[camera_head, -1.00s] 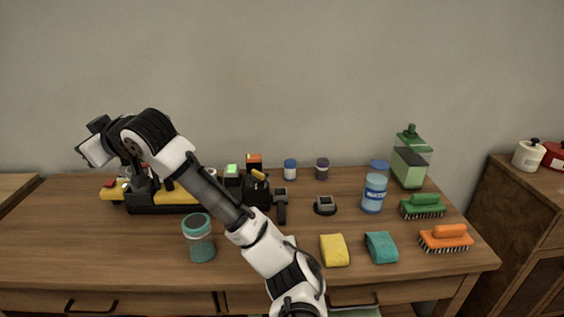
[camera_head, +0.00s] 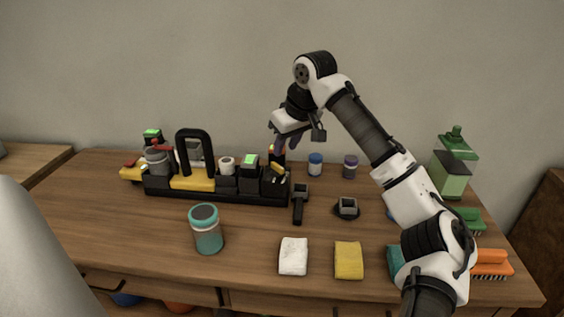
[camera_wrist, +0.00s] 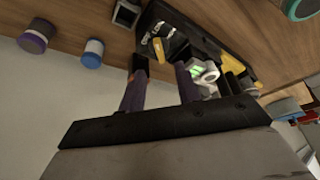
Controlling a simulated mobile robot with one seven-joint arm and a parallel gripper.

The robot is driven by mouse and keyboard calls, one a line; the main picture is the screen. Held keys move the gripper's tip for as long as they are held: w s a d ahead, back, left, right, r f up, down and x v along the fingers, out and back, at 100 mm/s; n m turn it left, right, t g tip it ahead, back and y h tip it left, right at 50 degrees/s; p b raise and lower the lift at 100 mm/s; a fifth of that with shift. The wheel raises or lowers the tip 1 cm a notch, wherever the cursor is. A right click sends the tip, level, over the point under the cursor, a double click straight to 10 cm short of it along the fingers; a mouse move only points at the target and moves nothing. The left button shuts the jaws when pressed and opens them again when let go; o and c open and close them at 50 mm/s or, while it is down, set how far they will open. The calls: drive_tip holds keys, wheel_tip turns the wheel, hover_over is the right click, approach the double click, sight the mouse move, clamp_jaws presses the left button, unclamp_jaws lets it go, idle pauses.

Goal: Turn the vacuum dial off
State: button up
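A long black and yellow machine (camera_head: 218,194) stands at the back left of the table, with a black arched handle and several black modules. Its right-end black box carries a small yellow lever (camera_head: 278,169), which also shows in the wrist view (camera_wrist: 158,49). A grey cylinder with a red lever (camera_head: 157,150) is at its left end. My gripper (camera_head: 284,142) hangs above and behind the machine's right end. In the wrist view its two purple-grey fingers (camera_wrist: 160,82) are apart, with nothing visibly held.
Two small jars, blue-lidded (camera_head: 315,164) and purple-lidded (camera_head: 350,167), stand right of my gripper. White (camera_head: 293,257) and yellow (camera_head: 348,260) sponges lie near the front edge. The wall is close behind.

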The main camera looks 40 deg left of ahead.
sight(278, 166)
drive_tip(key=x, duration=0.7)
drive_tip(key=shift+a+f, duration=0.1)
drive_tip(key=shift+f, duration=0.05)
clamp_jaws()
